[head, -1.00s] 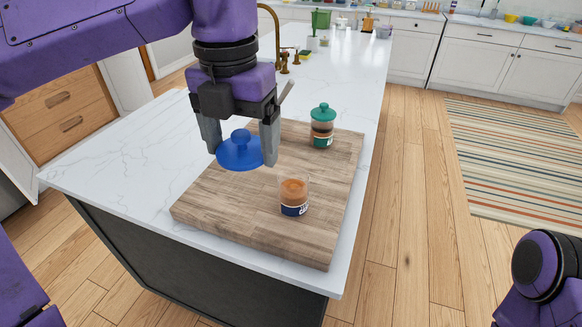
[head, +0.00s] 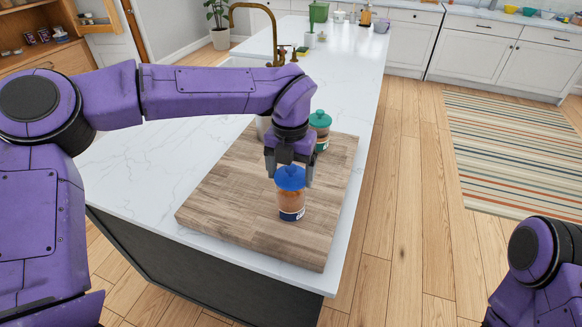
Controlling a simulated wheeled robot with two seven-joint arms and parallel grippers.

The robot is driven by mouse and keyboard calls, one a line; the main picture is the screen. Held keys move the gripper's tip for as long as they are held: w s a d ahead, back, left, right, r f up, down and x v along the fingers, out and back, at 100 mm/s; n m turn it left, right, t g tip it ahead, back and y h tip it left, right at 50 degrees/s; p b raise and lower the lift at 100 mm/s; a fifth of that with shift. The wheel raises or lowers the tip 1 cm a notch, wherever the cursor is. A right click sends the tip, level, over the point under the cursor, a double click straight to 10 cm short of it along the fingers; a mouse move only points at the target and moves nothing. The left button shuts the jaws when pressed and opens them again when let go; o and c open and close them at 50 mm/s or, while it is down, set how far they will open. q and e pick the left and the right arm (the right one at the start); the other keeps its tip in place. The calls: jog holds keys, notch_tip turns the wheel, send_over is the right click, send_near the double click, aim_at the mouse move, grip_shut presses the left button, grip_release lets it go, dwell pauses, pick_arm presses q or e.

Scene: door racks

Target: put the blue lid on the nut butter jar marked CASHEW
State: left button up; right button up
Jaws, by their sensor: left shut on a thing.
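The blue lid (head: 290,178) is between the fingers of my left gripper (head: 290,174), which is shut on it. The lid sits at the mouth of a clear jar (head: 291,201) with brown contents and a dark blue label with white lettering. The lettering is too small to read. Lid and jar look lined up, and I cannot tell whether the lid is fully seated. The jar stands upright on the wooden board (head: 230,205). My right gripper is out of view.
A second jar with a green lid (head: 320,120) stands behind, partly hidden by my left gripper. A pale object (head: 263,127) is mostly hidden behind my left arm. The brass faucet (head: 275,35) rises at the back. The board's front left is clear.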

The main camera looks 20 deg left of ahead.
aim_at(291, 168)
pick_arm(q)
jog(key=shift+s, duration=0.1)
jog(key=shift+f+b, duration=0.4)
jog(key=shift+f, duration=0.2)
jog(key=o, duration=0.9)
jog(key=shift+r, duration=0.25)
notch_tip(291, 168, up, 13)
jog(key=shift+f+b, duration=0.1)
jog(key=shift+b, duration=0.3)
